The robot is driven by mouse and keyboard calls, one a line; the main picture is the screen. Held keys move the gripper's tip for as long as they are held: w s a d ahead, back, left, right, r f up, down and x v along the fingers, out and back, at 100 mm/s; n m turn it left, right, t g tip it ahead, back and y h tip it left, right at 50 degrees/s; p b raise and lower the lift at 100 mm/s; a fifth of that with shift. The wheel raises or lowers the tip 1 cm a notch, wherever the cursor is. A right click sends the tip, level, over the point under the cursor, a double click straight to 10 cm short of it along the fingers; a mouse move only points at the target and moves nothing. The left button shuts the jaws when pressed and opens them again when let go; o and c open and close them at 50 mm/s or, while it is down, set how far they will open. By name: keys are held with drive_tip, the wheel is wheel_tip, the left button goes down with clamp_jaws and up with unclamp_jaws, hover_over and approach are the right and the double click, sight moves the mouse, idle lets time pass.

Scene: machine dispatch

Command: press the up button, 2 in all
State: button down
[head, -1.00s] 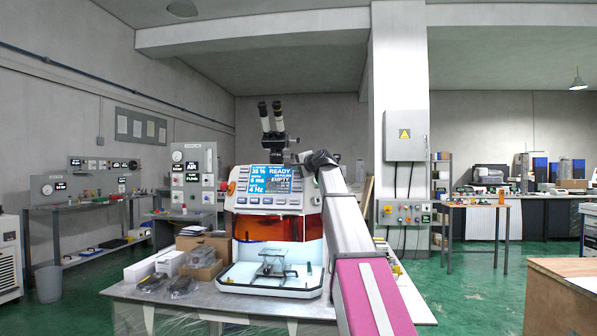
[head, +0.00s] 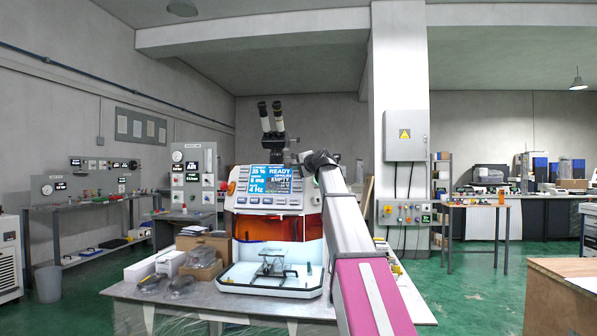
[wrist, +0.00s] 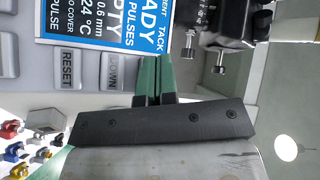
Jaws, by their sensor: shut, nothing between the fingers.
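The machine (head: 272,215) stands on a bench in the head view, with a blue and white display (head: 270,180) reading READY and a row of grey buttons below it. In the wrist view the panel appears turned sideways, with the display (wrist: 95,22) at the top and the DOWN button (wrist: 112,70) and RESET button (wrist: 67,70) below it. My gripper (wrist: 153,62) is shut and empty, its green fingertips at the panel just right of the DOWN button. No up label shows; the fingers hide that spot. I cannot tell whether the tips touch anything.
A black eyepiece unit (head: 270,120) rises above the machine. Boxes (head: 203,258) and wrapped items lie left of it on the bench. A black knob assembly (wrist: 215,25) is close to the fingers' right in the wrist view.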

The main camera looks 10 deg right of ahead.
drive_tip(key=shift+w, duration=0.1)
drive_tip(key=shift+w+d+f, duration=0.1)
drive_tip(key=shift+w+f, duration=0.1)
drive_tip(key=shift+w, duration=0.1)
drive_tip(key=shift+w+d+f, duration=0.1)
drive_tip(key=shift+w+f, duration=0.05)
drive_tip(key=shift+w, duration=0.2)
idle(0.8)
drive_tip(key=shift+s, duration=0.15)
idle(0.3)
drive_tip(key=shift+s+a+r, duration=0.2)
drive_tip(key=shift+s+r, duration=0.2)
drive_tip(key=shift+s, duration=0.2)
drive_tip(key=shift+s+a+r, duration=0.25)
drive_tip(key=shift+s+r, duration=0.1)
drive_tip(key=shift+s, duration=0.35)
drive_tip(key=shift+s+a+r, duration=0.2)
drive_tip(key=shift+s+r, duration=0.15)
drive_tip(key=shift+s, duration=0.35)
drive_tip(key=shift+s+a+r, duration=0.25)
drive_tip(key=shift+s+r, duration=0.1)
drive_tip(key=shift+s, duration=0.35)
drive_tip(key=shift+s, duration=0.1)
idle(1.1)
